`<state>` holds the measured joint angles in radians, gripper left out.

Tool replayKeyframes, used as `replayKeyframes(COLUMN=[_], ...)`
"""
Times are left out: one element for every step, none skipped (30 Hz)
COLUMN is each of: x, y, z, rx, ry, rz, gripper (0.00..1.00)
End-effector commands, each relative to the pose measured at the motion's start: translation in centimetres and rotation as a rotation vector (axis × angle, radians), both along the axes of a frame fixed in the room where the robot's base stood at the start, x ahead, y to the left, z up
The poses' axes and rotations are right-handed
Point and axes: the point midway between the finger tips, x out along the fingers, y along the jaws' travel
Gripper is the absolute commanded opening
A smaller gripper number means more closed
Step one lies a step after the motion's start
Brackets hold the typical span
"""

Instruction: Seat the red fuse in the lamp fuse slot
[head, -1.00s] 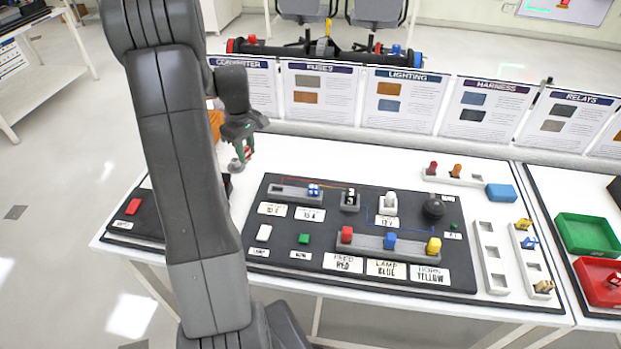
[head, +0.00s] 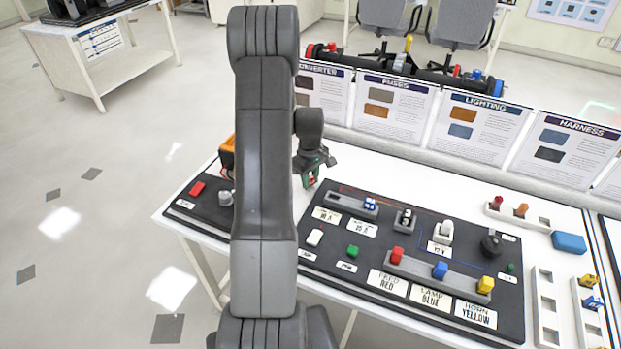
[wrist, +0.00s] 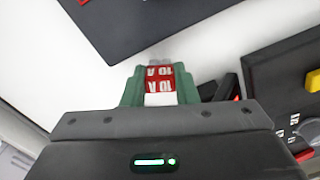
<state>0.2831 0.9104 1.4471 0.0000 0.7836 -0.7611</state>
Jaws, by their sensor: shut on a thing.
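The red fuse (wrist: 159,78), with white "10 A" print, sits between the green fingertips of my gripper (wrist: 158,88) in the wrist view. My gripper is shut on it. In the head view my gripper (head: 311,180) hangs over the white table, just off the back left corner of the dark board (head: 335,262). The grey fuse holder (head: 343,202) lies near that corner. A blue fuse (head: 370,204) stands at its right end, and its left part looks empty. The labels in front of the holder are too small to read surely.
A grey rail with a red plug (head: 397,255), a blue plug (head: 440,270) and a yellow plug (head: 485,284) runs along the board's front. A small dark panel (head: 207,207) with a red block lies left, partly behind my arm. Sign cards (head: 392,110) stand along the back.

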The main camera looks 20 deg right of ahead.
Motion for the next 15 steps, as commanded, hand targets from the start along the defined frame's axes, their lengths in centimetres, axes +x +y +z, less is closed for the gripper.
replayKeyframes(x=[0.0,0.0,0.0,-0.01,-0.01,0.0,0.0,-0.01,-0.01,-0.01,-0.01,-0.01,-0.01,-0.01,-0.01], y=[0.0,0.0,0.0,0.0,0.0,0.0,0.0,0.0,0.0,0.0,0.0,0.0,0.0,0.0,0.0], z=[0.01,-0.01,-0.12,-0.24,-0.37,-0.39,-0.28,-0.27,-0.27,-0.27,-0.26,-0.26,-0.26,-0.26,-0.25], rx=[0.0,0.0,0.0,0.0,0.0,0.0,0.0,0.0,0.0,0.0,0.0,0.0,0.0,0.0,0.0], ry=[0.0,0.0,0.0,0.0,0.0,0.0,0.0,0.0,0.0,0.0,0.0,0.0,0.0,0.0,0.0], rz=[0.0,0.0,0.0,0.0,0.0,0.0,0.0,0.0,0.0,0.0,0.0,0.0,0.0,0.0,0.0], gripper=[0.05,0.05,0.05,0.05,0.05,0.28,0.34,0.4,0.48,0.48,0.48,0.48,0.48,0.48,0.48])
